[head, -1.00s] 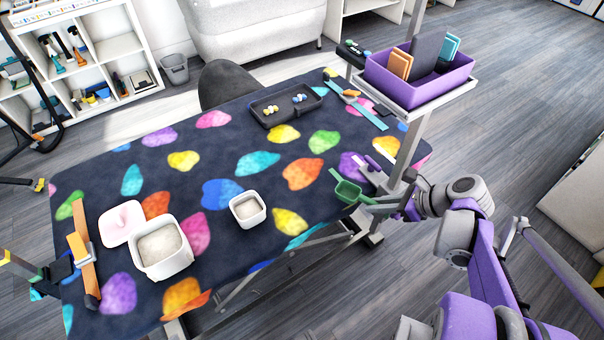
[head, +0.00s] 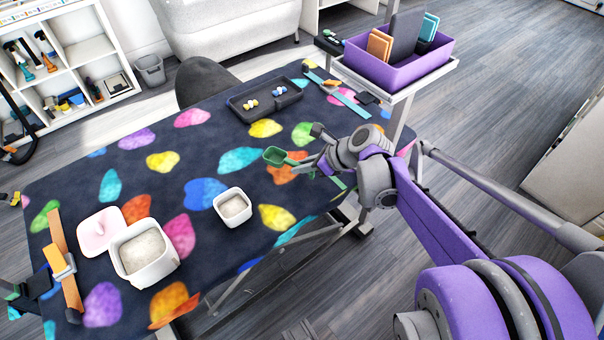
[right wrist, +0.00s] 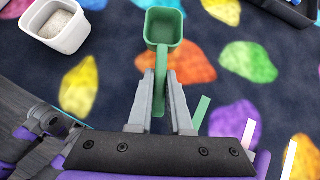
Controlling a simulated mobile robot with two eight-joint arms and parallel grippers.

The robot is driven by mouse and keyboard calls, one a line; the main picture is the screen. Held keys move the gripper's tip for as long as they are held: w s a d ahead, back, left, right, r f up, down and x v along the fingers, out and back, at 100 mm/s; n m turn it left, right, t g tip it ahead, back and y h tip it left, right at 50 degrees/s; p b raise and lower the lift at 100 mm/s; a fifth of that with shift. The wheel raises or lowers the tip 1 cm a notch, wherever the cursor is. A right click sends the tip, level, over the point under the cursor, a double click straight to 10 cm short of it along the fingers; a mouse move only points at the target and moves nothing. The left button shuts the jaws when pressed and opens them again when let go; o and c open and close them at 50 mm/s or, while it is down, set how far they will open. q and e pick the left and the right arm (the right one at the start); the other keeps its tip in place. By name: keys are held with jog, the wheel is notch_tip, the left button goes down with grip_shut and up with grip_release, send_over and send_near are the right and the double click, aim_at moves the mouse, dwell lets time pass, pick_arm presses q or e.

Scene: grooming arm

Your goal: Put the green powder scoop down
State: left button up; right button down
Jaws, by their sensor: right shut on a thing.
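The green powder scoop (head: 276,156) is in my right gripper (head: 318,164), above the right part of the patterned table (head: 140,190). In the right wrist view my right gripper (right wrist: 161,98) is shut on the handle of the scoop (right wrist: 163,27), whose cup points away from me and looks empty. The gap between the scoop and the table cannot be told exactly. A small white tub (head: 233,208) of powder stands left of the scoop; it also shows in the right wrist view (right wrist: 56,27). My left gripper is not in view.
A larger white tub (head: 145,255) of powder stands front left, with a pink-white lid (head: 102,232) beside it. A black tray (head: 263,100) with small balls lies at the back. A purple bin (head: 395,68) stands on a raised shelf at right. Table between scoop and tray is clear.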

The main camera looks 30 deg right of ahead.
aim_at(302, 181)
jog(key=shift+f+b, duration=0.5)
jog(key=shift+f, duration=1.15)
jog(key=shift+f, duration=0.15)
jog(key=c, duration=0.8)
grip_release()
jog(key=shift+c, duration=0.2)
